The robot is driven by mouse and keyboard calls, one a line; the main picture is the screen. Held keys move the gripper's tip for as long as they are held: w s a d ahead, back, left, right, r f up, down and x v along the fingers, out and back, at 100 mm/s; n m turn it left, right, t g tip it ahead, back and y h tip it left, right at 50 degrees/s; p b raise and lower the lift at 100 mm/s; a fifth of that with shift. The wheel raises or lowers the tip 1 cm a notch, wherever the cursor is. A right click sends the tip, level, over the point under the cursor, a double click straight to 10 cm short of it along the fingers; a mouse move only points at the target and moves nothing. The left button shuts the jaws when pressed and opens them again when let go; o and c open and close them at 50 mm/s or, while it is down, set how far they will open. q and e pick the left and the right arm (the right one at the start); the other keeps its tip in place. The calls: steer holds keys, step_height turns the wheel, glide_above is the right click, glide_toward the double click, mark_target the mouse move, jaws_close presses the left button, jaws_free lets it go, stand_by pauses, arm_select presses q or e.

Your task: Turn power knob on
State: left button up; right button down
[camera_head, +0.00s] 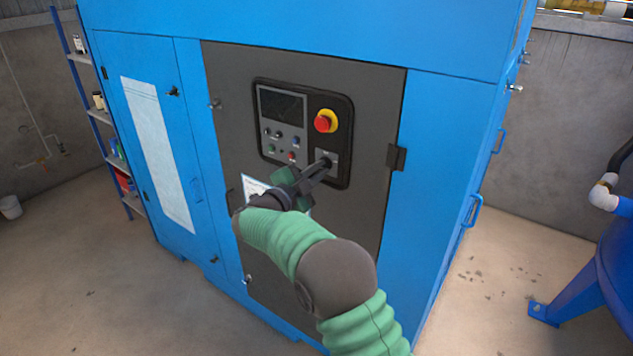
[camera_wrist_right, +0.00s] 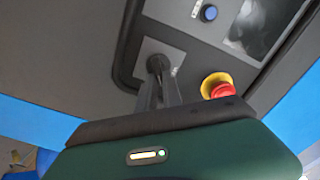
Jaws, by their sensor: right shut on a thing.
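The power knob is a small dark knob on a light square plate (camera_head: 331,155), at the lower right of the black control panel (camera_head: 341,177) on the blue cabinet. In the right wrist view the knob (camera_wrist_right: 157,62) sits between the tips of my right gripper (camera_wrist_right: 158,80). My right gripper (camera_head: 322,165) reaches the panel in the head view and is shut on the knob. The fingers partly hide the knob, and its turn angle cannot be made out. My left gripper is in neither view.
A red emergency button (camera_head: 323,122) on a yellow base sits just above the knob. A dark screen (camera_head: 282,105) and several small buttons lie to its left. A black latch (camera_head: 396,157) sticks out at the right. A blue tank (camera_head: 606,270) stands far right.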

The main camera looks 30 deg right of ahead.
steer(key=m+b, duration=0.4)
steer(key=b, duration=0.1)
steer(key=m+b, duration=0.2)
steer(key=shift+f+m, duration=0.3)
steer(key=shift+m, duration=0.1)
steer(key=shift+r, duration=0.1)
steer(key=c, duration=1.7)
jaws_free()
steer(key=shift+d, duration=0.1)
steer(key=shift+o, duration=1)
steer(key=shift+w+d+f, duration=0.1)
steer(key=shift+w+f, duration=0.1)
steer(key=shift+f, duration=0.05)
steer(key=shift+s, duration=0.15)
